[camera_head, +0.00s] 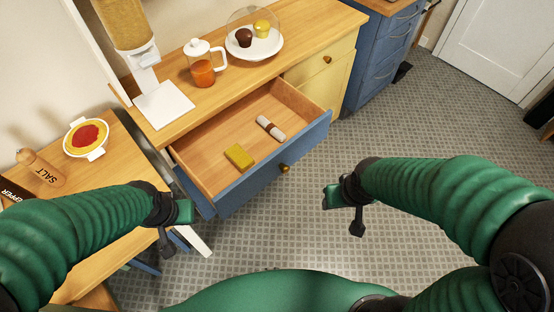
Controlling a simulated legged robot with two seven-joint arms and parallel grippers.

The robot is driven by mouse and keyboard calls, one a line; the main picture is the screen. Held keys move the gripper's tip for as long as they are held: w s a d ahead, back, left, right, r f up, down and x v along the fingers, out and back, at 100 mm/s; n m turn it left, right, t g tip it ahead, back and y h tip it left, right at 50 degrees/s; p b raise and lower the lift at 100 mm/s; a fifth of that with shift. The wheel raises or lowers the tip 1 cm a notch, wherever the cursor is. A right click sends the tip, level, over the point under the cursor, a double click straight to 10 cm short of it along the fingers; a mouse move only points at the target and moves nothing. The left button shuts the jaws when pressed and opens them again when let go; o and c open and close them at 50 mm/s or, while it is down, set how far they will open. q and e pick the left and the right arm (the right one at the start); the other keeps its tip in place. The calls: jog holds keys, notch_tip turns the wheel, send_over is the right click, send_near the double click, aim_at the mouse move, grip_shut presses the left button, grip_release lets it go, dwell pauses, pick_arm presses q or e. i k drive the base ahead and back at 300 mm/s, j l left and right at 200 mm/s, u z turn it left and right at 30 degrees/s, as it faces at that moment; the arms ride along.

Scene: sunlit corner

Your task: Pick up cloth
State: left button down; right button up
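A rolled white cloth with a brown band (270,128) lies in the open drawer (205,155), toward its right side. A yellow sponge-like block (239,156) lies in the same drawer, in front and to the left of the roll. My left gripper (177,220) is outside the drawer at its lower left, over the table side. My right gripper (343,205) is outside the drawer, to the right of its front and over the floor. Neither gripper touches the roll. The finger gaps are too unclear to tell open from shut.
The blue drawer front has a round knob (284,168). On the counter (180,120) above stand a jug of orange drink (203,70), a dispenser (130,35) and a plate of cupcakes (260,45). A wooden table (110,135) is at left. The tiled floor at right is clear.

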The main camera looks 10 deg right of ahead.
aim_at(240, 158)
jog(key=u, duration=1.2)
jog(key=i+l+z, duration=0.15)
jog(key=z, duration=0.85)
jog(key=i+j+z, duration=0.1)
jog(key=z, duration=0.3)
jog(key=i+j+z, duration=0.15)
jog(key=z, duration=0.3)
jog(key=i+j+z, duration=0.2)
jog(key=z, duration=0.2)
